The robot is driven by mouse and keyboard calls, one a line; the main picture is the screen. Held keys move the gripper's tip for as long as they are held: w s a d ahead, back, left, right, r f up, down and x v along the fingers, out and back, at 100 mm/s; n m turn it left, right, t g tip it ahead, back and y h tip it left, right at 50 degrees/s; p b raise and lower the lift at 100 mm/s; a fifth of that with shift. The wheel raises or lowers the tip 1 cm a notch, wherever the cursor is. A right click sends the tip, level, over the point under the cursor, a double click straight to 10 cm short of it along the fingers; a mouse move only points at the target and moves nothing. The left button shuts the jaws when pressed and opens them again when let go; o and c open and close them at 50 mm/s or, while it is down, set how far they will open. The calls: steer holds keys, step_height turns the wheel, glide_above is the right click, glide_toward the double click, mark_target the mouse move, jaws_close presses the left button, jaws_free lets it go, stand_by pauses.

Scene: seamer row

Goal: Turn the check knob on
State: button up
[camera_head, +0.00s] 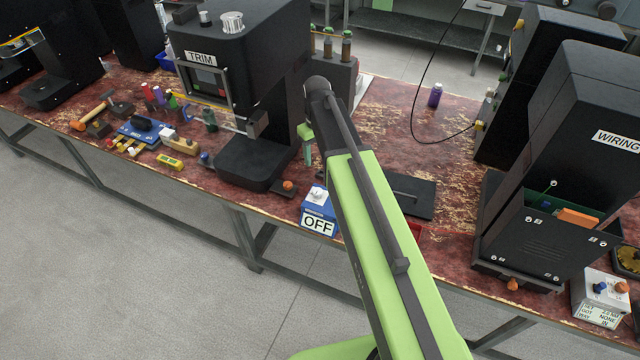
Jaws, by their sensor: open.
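A small blue box (307,217) with a white knob (318,193) on top and a sign reading OFF (317,227) stands at the front edge of the bench, between the TRIM machine and my green arm. No label naming it as the check knob is legible. My gripper (307,150) hangs above the bench, up and a little left of the knob in the picture, with its green fingers pointing down. It is open, holds nothing and is apart from the knob. My arm hides part of the bench to the right of the box.
The TRIM machine (240,75) stands left of my gripper. An orange knob (288,185) sits at its base, close to the blue box. A dark plate (412,196) lies right of my arm. The WIRING machine (590,120) and a white control box (602,292) are farther right.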

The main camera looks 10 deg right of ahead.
mark_target(318, 191)
step_height(318, 191, down, 18)
steer(key=b, duration=1.7)
steer(key=shift+r, duration=0.35)
